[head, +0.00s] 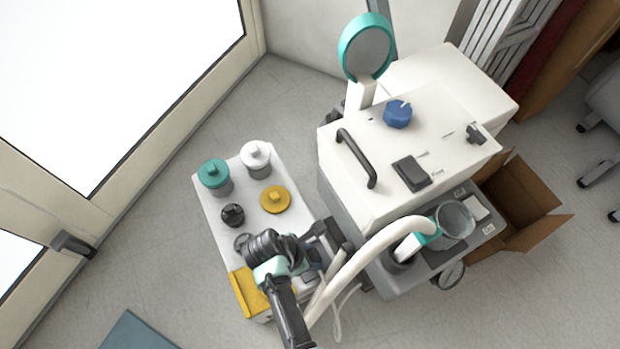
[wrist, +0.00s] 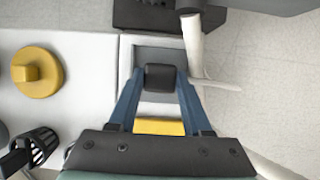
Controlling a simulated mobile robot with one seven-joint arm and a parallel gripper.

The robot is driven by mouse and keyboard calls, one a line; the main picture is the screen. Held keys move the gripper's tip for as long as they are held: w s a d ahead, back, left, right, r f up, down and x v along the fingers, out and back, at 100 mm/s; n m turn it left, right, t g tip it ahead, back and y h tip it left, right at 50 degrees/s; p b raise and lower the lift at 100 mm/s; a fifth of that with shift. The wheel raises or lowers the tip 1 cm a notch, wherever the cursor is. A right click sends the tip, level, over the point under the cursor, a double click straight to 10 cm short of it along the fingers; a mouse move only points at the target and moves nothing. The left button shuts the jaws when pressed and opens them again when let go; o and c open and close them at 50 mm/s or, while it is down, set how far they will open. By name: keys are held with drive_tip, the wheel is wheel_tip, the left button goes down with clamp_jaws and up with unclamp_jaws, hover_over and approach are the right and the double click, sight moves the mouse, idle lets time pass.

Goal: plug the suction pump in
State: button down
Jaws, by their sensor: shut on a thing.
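My gripper (wrist: 160,80) has its blue fingers closed around a small black block (wrist: 160,76), which looks like the plug. My gripper (head: 310,268) is over the right side of the low white cart (head: 222,222) in the head view, and my arm hides most of what it holds. A thin white cord (wrist: 218,85) runs right from near the fingertips. A dark block (wrist: 150,14) lies beyond the fingertips; I cannot tell whether it has a socket. The white and grey machine (head: 372,205), seemingly the suction pump, stands to the right with a thick white hose (head: 360,262).
Teal (head: 214,175), white (head: 256,155), yellow (head: 275,199) and black (head: 232,215) capped items stand on the cart. A yellow tray (head: 246,292) is at its near end. An open cardboard box (head: 525,215) is right of the machine.

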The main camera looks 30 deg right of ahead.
drive_tip(key=shift+f+b, duration=0.35)
drive_tip(key=shift+f, duration=0.2)
drive_tip(key=shift+c, duration=1.3)
unclamp_jaws()
drive_tip(key=shift+w, duration=0.1)
drive_tip(key=p+v, duration=0.8)
drive_tip(key=v, duration=0.5)
drive_tip(key=shift+f, duration=0.1)
